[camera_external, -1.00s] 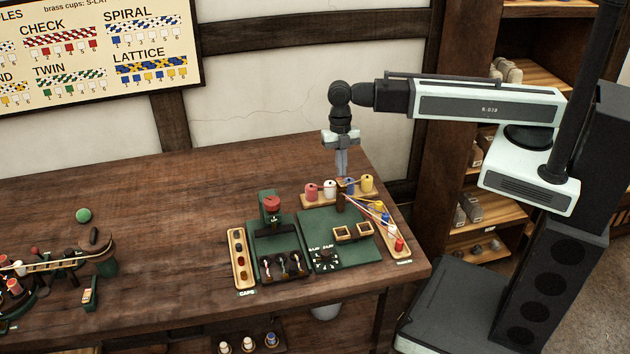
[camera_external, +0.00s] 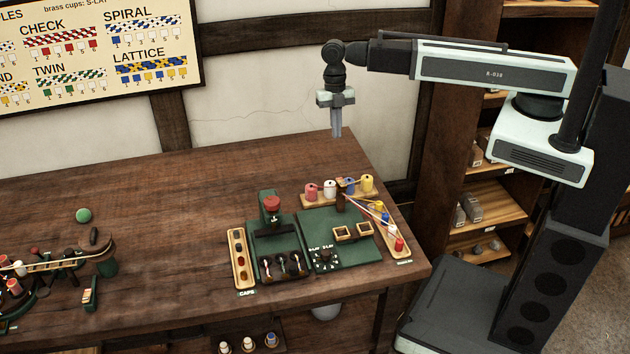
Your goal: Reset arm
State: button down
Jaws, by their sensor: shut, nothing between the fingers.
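My gripper (camera_external: 336,135) hangs straight down from my arm, above the back part of the wooden table (camera_external: 180,215). Its fingers are shut with nothing between them. It is clear of the spools and the green boards below it. My arm reaches in from the right, roughly level.
Threads run to a slanted rack (camera_external: 402,253). A green board (camera_external: 340,258) and a caps tray (camera_external: 239,275) stand nearby. The table's left middle is mostly clear.

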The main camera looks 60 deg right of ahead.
jog(key=s+d+f+m+b, duration=0.1)
jog(key=d+f+m+b, duration=0.4)
jog(key=d+m, duration=0.7)
jog(key=s+d+f+m+t+h+b, duration=0.1)
jog(key=d+f+m+b, duration=0.4)
jog(key=d+m, duration=0.7)
jog(key=m, duration=0.3)
jog(key=shift+s+d+f+t+h, duration=0.2)
jog(key=shift+s+d+t+h, duration=0.1)
jog(key=shift+d, duration=0.05)
